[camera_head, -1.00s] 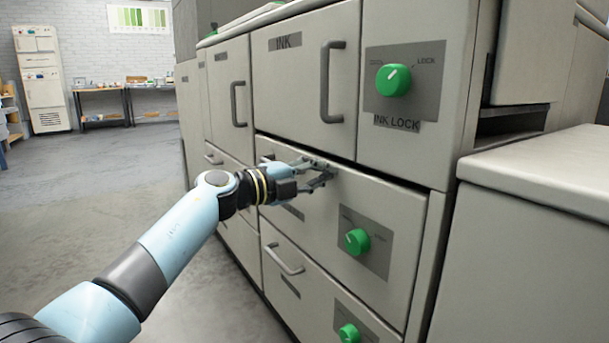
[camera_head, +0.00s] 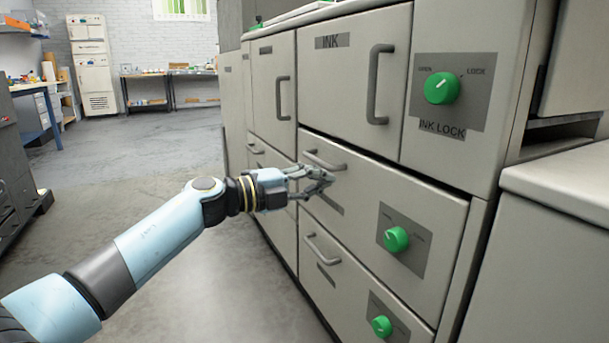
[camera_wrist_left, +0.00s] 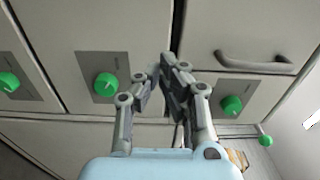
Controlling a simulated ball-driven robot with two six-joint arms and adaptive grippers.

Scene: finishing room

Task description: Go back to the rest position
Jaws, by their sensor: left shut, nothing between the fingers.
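My left gripper (camera_head: 318,182) is shut and empty. It is in front of the upper drawer of the grey cabinet, just beside that drawer's handle (camera_head: 325,160); I cannot tell whether it touches the drawer. In the left wrist view my left gripper (camera_wrist_left: 165,72) has its fingertips together with nothing between them, against a background of cabinet fronts and green knobs. My light-blue left arm reaches in from the lower left. My right gripper is not in view.
The cabinet has an INK door (camera_head: 345,80), a green INK LOCK knob (camera_head: 441,88) and drawers with green knobs (camera_head: 396,239). A grey counter block (camera_head: 560,240) stands at right. Open floor (camera_head: 120,160) lies left, with a dark unit (camera_head: 14,160) at the far left edge.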

